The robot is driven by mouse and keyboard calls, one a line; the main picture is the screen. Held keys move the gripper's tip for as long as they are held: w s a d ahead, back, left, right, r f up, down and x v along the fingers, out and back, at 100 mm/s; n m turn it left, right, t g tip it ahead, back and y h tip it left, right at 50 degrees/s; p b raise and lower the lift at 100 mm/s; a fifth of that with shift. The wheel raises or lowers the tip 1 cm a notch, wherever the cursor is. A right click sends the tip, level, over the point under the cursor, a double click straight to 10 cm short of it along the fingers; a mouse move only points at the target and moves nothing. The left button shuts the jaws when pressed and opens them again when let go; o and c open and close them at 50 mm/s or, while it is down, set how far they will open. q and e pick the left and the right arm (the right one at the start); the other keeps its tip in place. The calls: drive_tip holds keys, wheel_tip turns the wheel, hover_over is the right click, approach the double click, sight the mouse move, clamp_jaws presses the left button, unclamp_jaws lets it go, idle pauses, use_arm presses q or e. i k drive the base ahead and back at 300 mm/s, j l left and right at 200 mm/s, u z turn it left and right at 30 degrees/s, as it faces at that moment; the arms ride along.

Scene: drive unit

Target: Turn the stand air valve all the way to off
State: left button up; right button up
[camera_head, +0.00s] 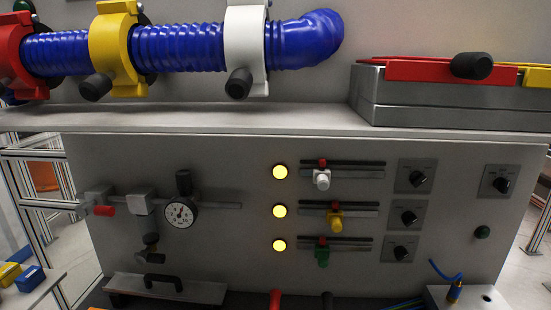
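A grey metal stand panel (240,230) faces me. At its left, a horizontal air pipe carries a valve body with a red handle (103,210), which looks like the stand air valve. The handle points right, roughly along the pipe. A round white pressure gauge (180,214) with a black knob above it sits to the right on the same line. A dark fitting (151,246) hangs below the pipe between them. The gauge needle is too small to read. Neither of my grippers is in view.
A shelf (200,118) above holds a blue hose (180,47) with red, yellow and white clamps, and a metal box (450,100). Yellow lamps (280,172), coloured sliders and black rotary knobs (417,180) fill the panel's right.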

sight(91, 208)
drive_tip(key=u, duration=1.25)
